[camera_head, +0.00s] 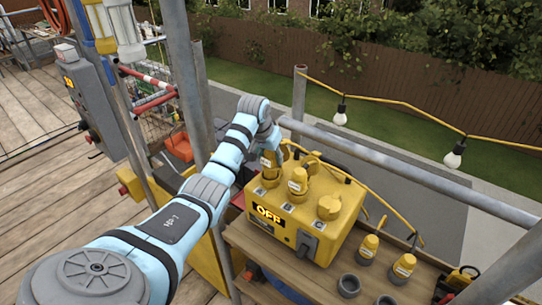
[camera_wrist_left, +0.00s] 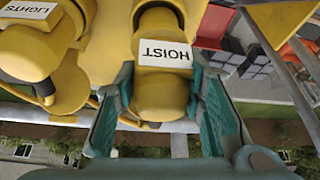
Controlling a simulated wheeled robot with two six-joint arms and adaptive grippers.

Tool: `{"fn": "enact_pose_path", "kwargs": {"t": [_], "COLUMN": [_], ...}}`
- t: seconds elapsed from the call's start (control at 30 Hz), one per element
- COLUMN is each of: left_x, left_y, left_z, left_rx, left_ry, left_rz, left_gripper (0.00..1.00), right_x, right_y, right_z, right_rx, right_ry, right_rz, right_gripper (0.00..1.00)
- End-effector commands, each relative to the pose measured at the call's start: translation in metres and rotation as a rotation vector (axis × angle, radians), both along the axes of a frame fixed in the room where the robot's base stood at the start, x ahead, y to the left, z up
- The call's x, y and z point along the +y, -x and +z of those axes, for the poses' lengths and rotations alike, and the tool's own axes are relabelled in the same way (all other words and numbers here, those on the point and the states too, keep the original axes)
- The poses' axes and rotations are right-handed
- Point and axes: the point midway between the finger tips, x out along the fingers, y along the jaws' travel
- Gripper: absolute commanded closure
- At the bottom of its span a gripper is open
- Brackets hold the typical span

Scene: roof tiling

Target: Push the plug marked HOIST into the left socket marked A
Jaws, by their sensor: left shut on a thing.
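The HOIST plug (camera_wrist_left: 160,92) is yellow with a white label and sits between the teal fingers of my left gripper (camera_wrist_left: 160,115) in the left wrist view. The gripper is shut on it. In the head view the plug (camera_head: 269,167) is at the left end of the yellow socket box (camera_head: 330,247), over the left socket position, under my left gripper (camera_head: 270,150). I cannot tell how deep it sits, and the socket's mark A is not readable. My right gripper is not in view.
The LIGHTS plug (camera_wrist_left: 32,45) is beside the HOIST plug. The box front has an OFF sign (camera_head: 268,214) and a grey lever (camera_head: 306,243). Yellow plugs (camera_head: 369,245) and grey rings (camera_head: 349,285) stand on the wooden bench. A metal rail (camera_head: 400,175) runs behind the box.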

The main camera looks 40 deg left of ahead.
Motion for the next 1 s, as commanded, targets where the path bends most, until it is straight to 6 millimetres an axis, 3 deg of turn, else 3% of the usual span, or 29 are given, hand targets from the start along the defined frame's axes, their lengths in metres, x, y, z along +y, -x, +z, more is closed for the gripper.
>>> {"fn": "enact_pose_path", "kwargs": {"t": [1.0], "left_x": [0.0], "left_y": [0.0], "left_z": [-0.021], "left_rx": [0.0], "left_ry": [0.0], "left_rz": [0.0], "left_gripper": [1.0], "right_x": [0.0], "right_y": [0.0], "right_z": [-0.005], "right_rx": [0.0], "right_ry": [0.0], "right_rz": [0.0], "right_gripper": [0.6]}}
